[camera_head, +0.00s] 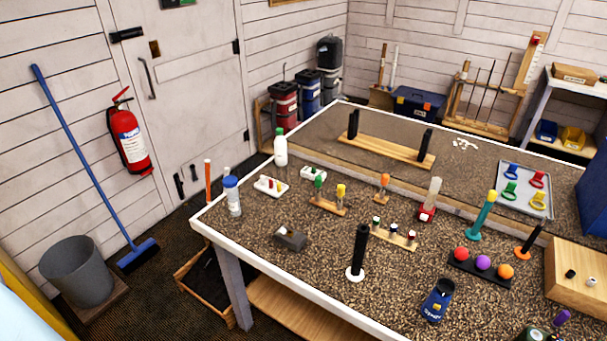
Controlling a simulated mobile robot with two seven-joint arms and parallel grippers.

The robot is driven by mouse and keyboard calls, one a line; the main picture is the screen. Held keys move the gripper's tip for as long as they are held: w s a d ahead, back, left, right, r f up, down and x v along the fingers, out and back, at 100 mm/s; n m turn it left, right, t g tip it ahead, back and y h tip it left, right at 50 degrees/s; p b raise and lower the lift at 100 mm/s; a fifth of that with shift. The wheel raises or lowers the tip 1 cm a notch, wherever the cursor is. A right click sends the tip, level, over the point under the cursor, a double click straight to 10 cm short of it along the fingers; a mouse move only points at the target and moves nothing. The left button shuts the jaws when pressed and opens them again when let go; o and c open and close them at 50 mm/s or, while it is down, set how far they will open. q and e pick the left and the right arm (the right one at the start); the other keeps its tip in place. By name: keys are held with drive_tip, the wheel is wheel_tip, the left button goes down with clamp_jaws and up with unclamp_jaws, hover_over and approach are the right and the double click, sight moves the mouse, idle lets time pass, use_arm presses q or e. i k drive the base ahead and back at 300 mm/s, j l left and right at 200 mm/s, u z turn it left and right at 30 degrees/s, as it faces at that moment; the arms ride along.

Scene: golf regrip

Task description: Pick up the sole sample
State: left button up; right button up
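No item on the workbench (300,277) is plainly readable as the sole sample. A small dark grey block-like piece (291,237) lies near the bench's left front edge. I cannot tell whether either is the sole sample. Neither of my grippers is in view.
A black grip on a white round base (356,272) stands between them. Patches of bench top between items are clear.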

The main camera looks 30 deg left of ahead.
sight(306, 173)
drive_tip(key=j+u, duration=0.15)
drive_tip(key=j, duration=0.55)
drive_tip(key=j+u, duration=0.2)
drive_tip(key=j, duration=0.55)
drive_tip(key=i+j+u, duration=0.15)
drive_tip(key=j, duration=0.55)
drive_tip(key=k, duration=0.05)
